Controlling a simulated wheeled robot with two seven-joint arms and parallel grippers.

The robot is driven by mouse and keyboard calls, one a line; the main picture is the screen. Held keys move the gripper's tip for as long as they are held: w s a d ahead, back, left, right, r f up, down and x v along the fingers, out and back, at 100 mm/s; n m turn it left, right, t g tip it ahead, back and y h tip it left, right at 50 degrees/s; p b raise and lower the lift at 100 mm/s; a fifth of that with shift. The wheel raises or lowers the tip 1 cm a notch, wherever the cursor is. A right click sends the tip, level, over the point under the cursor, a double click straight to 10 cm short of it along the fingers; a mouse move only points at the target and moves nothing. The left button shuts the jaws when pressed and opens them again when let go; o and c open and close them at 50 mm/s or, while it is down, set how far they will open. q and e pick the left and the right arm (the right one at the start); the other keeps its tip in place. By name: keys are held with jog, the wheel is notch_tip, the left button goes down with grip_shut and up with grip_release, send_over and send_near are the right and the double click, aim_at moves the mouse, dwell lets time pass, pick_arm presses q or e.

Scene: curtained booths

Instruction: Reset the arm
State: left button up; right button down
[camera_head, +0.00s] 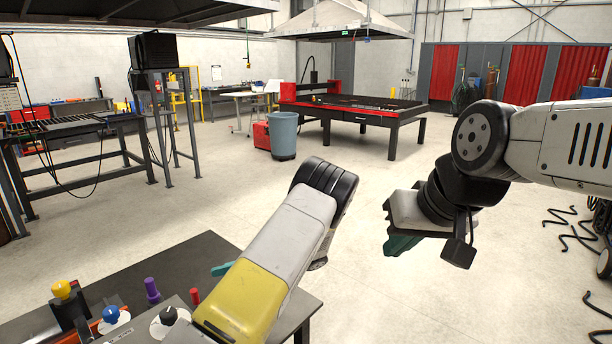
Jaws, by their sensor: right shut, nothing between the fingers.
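My right arm comes in from the right edge. Its gripper, with teal fingers (402,243), hangs over open floor at the right of the middle, shut and empty. My left arm rises from the bottom of the view, a yellow and white link with a dark joint at its top. Of my left gripper, only a small teal piece (222,268) shows beside that link, above the dark table (190,262). The rest of it is hidden behind the arm, so its opening cannot be seen.
On the near table stand a yellow-topped knob (62,289), a blue knob (111,314), a black knob (168,315) and a purple peg (152,289). A grey bin (284,136) and a red-and-black bench (375,117) stand farther back. Cables lie on the floor at right.

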pick_arm(q)
jog(key=s+d+r+n+t+h, duration=0.2)
jog(key=s+r+n+t+h, duration=0.3)
jog(key=s+r+t+h, duration=0.2)
jog(key=s+d+r+n+t+h, duration=0.2)
jog(key=s+r+n+t+h, duration=0.3)
jog(key=s+r+t+h, duration=0.3)
notch_tip(320, 180, up, 6)
jog(key=s+h, duration=0.1)
jog(key=h, duration=0.2)
jog(key=shift+d+r+n+h, duration=0.2)
jog(key=shift+n+h, duration=0.1)
jog(key=shift+n, duration=0.1)
jog(key=shift+s+a, duration=0.1)
jog(key=shift+s, duration=0.05)
